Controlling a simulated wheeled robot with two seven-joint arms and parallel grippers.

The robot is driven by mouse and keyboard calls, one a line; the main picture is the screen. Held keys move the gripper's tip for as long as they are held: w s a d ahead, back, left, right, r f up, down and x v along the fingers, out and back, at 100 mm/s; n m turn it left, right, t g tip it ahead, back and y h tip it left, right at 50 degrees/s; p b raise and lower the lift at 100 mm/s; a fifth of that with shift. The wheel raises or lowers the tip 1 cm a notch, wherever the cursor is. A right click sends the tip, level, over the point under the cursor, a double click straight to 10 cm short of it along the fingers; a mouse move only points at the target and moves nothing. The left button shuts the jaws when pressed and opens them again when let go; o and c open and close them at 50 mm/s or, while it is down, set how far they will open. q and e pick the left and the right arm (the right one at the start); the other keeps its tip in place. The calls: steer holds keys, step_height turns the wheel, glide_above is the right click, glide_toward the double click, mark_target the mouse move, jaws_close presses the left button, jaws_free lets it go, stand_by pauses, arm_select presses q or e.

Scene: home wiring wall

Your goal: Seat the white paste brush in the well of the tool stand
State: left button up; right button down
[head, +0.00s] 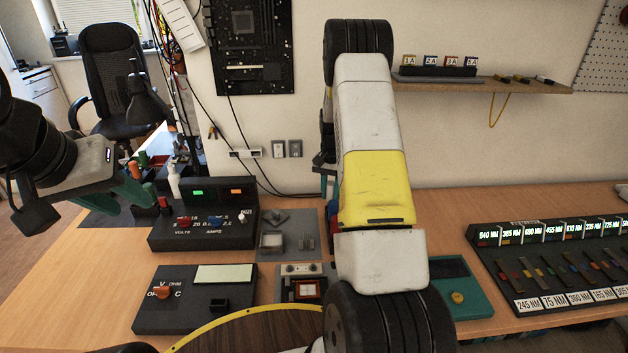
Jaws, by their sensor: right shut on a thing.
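My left gripper (132,196) is at the left, with green fingers near a row of coloured handles; whether the fingers are apart does not show clearly. My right gripper (325,168) is mostly hidden behind my own white and yellow arm link; a dark part shows at the link's left side, over the bench. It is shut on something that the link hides. I cannot make out the white paste brush with certainty. A slim white upright thing (173,182) stands behind the power supply. I cannot tell which thing is the tool stand or see its well.
The power supply (160,236) and a meter box (153,318) stand on the bench at the left. A green-edged box (459,290) and a long labelled rack (560,268) are at the right. A shelf (540,88) juts from the wall. Bare wood shows behind the rack.

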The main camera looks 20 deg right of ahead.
mark_target(331, 184)
steer(key=shift+f, duration=0.85)
steer(key=c, duration=1.1)
jaws_free()
steer(key=shift+o, duration=0.2)
step_height(331, 184, up, 8)
steer(key=shift+f, duration=0.1)
